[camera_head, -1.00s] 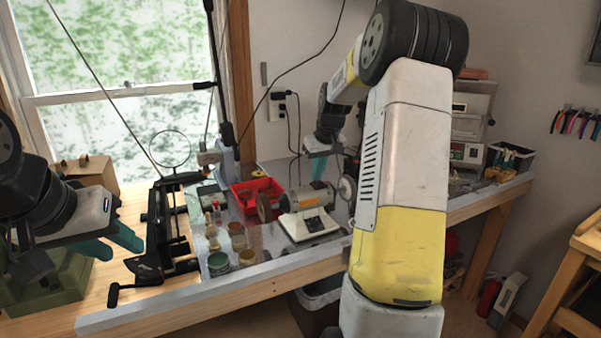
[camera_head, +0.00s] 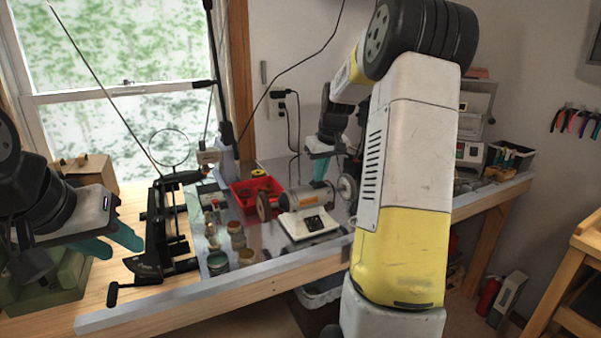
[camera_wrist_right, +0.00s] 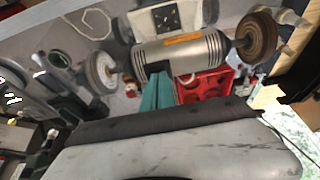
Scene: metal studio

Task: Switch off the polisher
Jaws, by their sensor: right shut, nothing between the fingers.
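The polisher (camera_head: 308,197) stands on the bench, a grey cylinder with an orange label on a white base. A brown wheel (camera_head: 263,207) is at its left end and a pale wheel (camera_head: 346,187) at its right. A dark switch panel (camera_head: 312,223) is on the base front; it also shows in the right wrist view (camera_wrist_right: 166,17). My right gripper (camera_head: 320,178) is shut and empty, its teal fingers behind the polisher body; in the right wrist view the fingertips (camera_wrist_right: 158,78) are close to the cylinder, contact unclear. My left gripper (camera_head: 128,250) is open and empty, far left.
A red tray (camera_head: 243,198) is behind the polisher, and several small jars (camera_head: 238,240) stand to its left. A black stand with a magnifier ring (camera_head: 169,148) is further left. My right arm covers part of the bench right of the polisher.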

